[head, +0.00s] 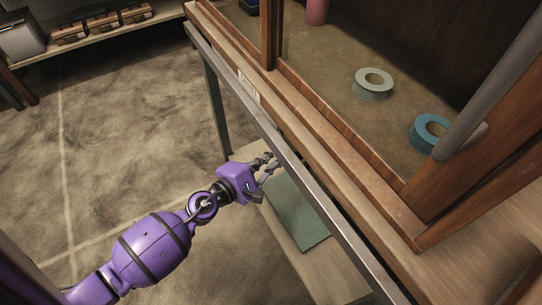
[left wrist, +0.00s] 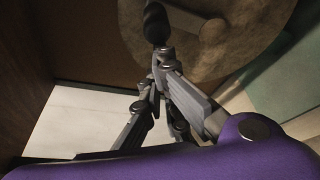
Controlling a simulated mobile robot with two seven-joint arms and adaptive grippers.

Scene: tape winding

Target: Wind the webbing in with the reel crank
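In the left wrist view a large round brownish disc (left wrist: 255,45), which looks like the reel, fills the top. In front of it is a grey crank arm (left wrist: 190,18) with a black knob (left wrist: 156,24) at its left end. My left gripper (head: 273,163) is at the front edge of the wooden bench in the head view. Its fingers look apart and empty. In the left wrist view the gripper (left wrist: 150,84) is just below the knob, and I see no grip on it. The reel and crank are hidden in the head view. I cannot make out the webbing. My right gripper is out of view.
A pale green tape roll (head: 373,83) and a blue tape roll (head: 421,134) lie on the bench top behind the wooden frame. A metal rail (head: 262,122) runs along the bench front. A green mat (head: 297,212) lies on a lower shelf. The floor at left is clear.

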